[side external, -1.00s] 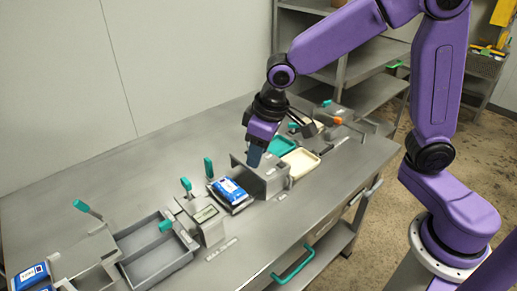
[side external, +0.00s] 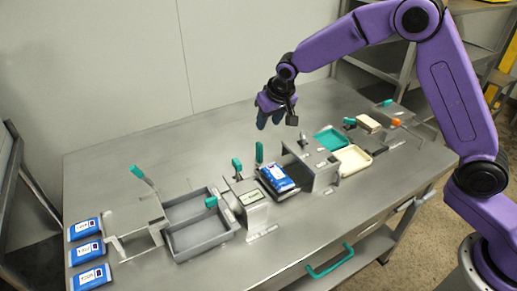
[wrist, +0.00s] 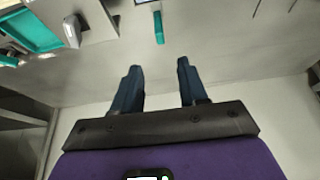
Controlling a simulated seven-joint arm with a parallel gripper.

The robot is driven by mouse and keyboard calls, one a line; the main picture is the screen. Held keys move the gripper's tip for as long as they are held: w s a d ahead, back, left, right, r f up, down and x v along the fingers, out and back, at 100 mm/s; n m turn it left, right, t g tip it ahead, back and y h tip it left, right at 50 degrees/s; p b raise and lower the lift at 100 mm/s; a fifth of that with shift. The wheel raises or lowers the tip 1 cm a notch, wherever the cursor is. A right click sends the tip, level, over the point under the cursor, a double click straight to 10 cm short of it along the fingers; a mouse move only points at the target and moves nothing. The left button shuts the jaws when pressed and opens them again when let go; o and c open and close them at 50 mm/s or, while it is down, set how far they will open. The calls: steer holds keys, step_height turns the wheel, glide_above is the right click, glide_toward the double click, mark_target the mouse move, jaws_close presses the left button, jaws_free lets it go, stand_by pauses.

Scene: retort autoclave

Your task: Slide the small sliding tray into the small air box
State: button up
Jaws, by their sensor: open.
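My gripper (side external: 268,118) is open and empty, raised above the back of the table. In the wrist view its two dark blue fingers (wrist: 157,72) are apart with nothing between them. A dark shallow tray carrying a blue-and-white pouch (side external: 278,178) sits on the table, apparently the small sliding tray. An upright teal handle (side external: 259,152) stands behind it and also shows ahead of the fingers in the wrist view (wrist: 158,27). A grey metal box (side external: 322,178), apparently the small air box, stands right beside the tray. Its inside is mostly hidden.
A labelled grey box (side external: 250,213) stands left of the pouch, then a grey two-compartment bin (side external: 203,243). Several blue pouches (side external: 90,250) lie at far left. A teal tray (side external: 331,138) and cream tray (side external: 352,160) lie right. The table's back left is clear.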

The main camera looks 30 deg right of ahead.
mark_target(260, 144)
steer(key=x, duration=1.6)
steer(key=shift+s+f, duration=0.1)
steer(key=shift+f, duration=0.1)
jaws_close()
